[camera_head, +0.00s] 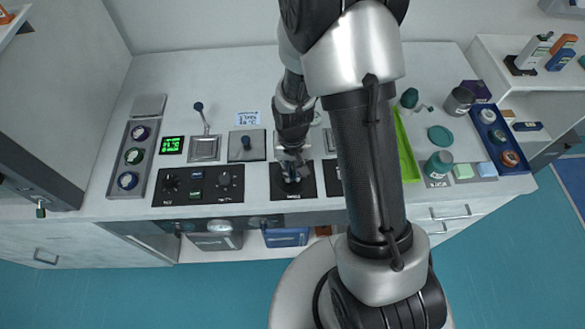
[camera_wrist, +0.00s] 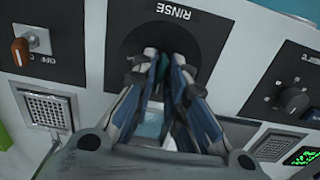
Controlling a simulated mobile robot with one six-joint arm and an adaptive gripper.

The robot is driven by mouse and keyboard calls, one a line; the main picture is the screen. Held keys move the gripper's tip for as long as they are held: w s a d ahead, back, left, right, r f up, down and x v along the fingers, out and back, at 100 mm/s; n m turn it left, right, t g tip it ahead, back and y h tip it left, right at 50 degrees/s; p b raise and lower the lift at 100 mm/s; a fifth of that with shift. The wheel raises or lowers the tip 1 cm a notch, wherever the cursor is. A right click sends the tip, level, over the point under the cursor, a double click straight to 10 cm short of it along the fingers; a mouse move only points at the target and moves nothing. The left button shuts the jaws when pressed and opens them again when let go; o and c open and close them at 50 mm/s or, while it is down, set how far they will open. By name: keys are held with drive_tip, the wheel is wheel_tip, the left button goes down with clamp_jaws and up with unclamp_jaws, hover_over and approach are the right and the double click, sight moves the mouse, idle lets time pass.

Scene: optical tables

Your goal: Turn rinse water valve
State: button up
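The rinse valve's black panel (camera_wrist: 128,22), marked RINSE, fills the upper middle of the wrist view, with its lettering upside down. The panel also shows in the head view (camera_head: 310,191), on the counter's front edge. My gripper (camera_wrist: 162,68) is at the panel, its two blue-grey fingers close together on either side of a narrow dark teal piece, which looks like the valve's handle (camera_wrist: 162,62). The fingers look closed on it. Most of the valve is hidden behind the fingers. In the head view my gripper (camera_head: 292,178) points down over this panel.
Left of the panel is a black panel with knobs (camera_head: 198,185); one dark knob shows in the wrist view (camera_wrist: 292,100). An orange-handled switch (camera_wrist: 20,50) is on the other side. A green tray (camera_head: 406,150) and a blue tray (camera_head: 499,140) stand to the right.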

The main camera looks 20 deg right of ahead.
clamp_jaws()
drive_tip(key=shift+m, duration=0.4)
drive_tip(key=m, duration=0.3)
drive_tip(key=shift+m, duration=0.3)
drive_tip(key=m, duration=0.4)
drive_tip(key=shift+m, duration=0.3)
drive_tip(key=m, duration=0.4)
drive_tip(key=shift+m, duration=2.4)
drive_tip(key=shift+o, duration=2.1)
unclamp_jaws()
